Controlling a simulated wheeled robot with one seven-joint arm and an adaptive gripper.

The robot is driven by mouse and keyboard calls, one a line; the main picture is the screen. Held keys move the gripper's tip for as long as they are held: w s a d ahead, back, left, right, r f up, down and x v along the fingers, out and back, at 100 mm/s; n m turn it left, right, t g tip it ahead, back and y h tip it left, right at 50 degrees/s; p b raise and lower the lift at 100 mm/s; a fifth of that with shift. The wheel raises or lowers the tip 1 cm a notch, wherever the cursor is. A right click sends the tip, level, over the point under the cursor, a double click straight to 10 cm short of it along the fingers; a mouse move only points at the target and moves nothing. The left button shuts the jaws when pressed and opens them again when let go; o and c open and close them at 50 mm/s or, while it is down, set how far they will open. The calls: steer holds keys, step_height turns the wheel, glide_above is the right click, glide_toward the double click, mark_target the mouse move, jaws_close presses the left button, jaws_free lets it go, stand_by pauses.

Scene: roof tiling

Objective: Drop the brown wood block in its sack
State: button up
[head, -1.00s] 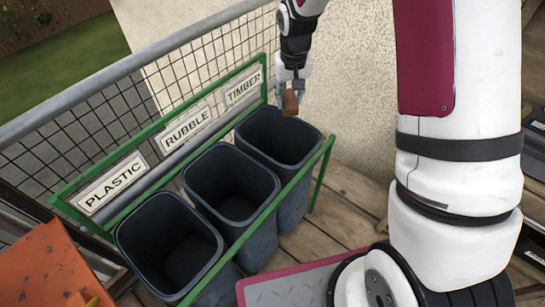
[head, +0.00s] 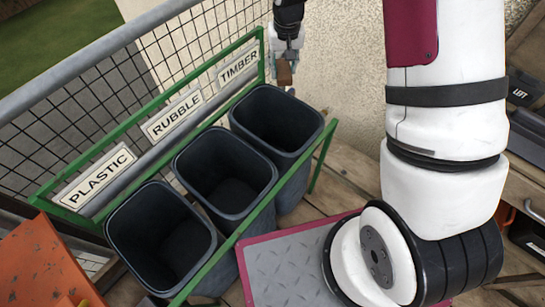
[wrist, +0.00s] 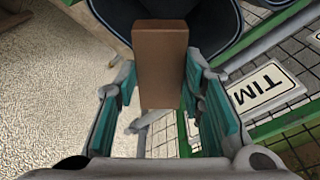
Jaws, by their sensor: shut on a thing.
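The brown wood block (head: 285,72) is held in my gripper (head: 286,58), above the back edge of the timber bin (head: 277,120) in the head view. In the wrist view the block (wrist: 160,62) stands between the teal finger pads of my gripper (wrist: 160,100), with the dark bin rim beyond it. The bin is a dark open sack-like container next to the TIMBER sign (head: 238,66). The inside of that bin looks dark and empty.
The rubble bin (head: 226,172) and the plastic bin (head: 161,240) stand in the same green frame (head: 215,262), beside the RUBBLE sign (head: 174,115) and PLASTIC sign (head: 96,178). A mesh railing (head: 85,118) runs behind them. A pale rough wall (head: 345,60) rises behind the gripper.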

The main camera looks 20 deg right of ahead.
steer(key=shift+f, duration=0.3)
steer(key=o, duration=1.2)
steer(key=shift+s, duration=0.1)
steer(key=shift+s+a+r, duration=0.1)
steer(key=shift+s+r, duration=0.2)
steer(key=shift+r, duration=1.7)
steer(key=shift+s+r, duration=0.25)
steer(key=shift+r, duration=1.7)
steer(key=shift+s+a+r, duration=0.1)
steer(key=shift+s+r, duration=0.2)
steer(key=shift+r, duration=1.7)
